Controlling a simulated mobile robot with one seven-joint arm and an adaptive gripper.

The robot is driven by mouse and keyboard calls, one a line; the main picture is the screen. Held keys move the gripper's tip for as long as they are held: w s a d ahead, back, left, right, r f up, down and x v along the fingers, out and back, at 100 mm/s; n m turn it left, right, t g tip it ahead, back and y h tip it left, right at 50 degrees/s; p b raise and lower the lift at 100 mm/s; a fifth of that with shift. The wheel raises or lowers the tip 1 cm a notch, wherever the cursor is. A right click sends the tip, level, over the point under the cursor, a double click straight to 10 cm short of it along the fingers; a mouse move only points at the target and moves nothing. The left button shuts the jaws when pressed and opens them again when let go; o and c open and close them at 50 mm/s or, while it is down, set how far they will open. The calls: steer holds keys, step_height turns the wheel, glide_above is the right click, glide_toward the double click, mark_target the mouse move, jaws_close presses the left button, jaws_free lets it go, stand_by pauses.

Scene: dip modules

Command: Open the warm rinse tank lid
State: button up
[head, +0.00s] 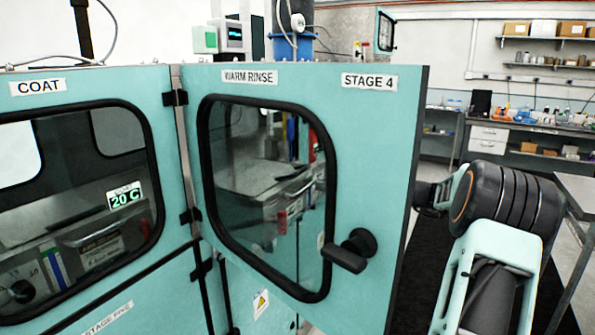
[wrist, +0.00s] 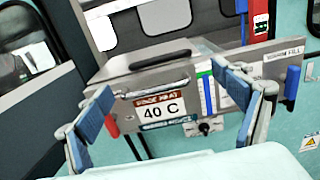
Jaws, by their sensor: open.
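The warm rinse tank (wrist: 110,110) shows in the wrist view, with a "40 C" plate on its front. Its grey lid (wrist: 125,74) appears to lie flat on top, with a dark bar handle (wrist: 160,59) on it. My gripper (wrist: 166,88) is open, its blue-padded fingers spread to either side in front of the tank; nothing is between them. I cannot tell how far they are from the handle. In the head view, the warm rinse door (head: 388,130) stands swung outward, and grey tank parts show through its window. My gripper is hidden in the head view.
The door's black handle (head: 350,250) sticks out on its near face. The coat cabinet (head: 75,85) is at the left, its window shut. A red-edged post (wrist: 260,22) stands behind the tank at the right. A workbench (head: 530,132) and shelves are at the back right.

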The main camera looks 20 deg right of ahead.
steer(key=p+x, duration=0.1)
steer(key=x, duration=0.8)
steer(key=shift+w+a, duration=0.15)
steer(key=shift+w, duration=0.05)
steer(key=c, duration=1.4)
steer(key=shift+r, duration=0.15)
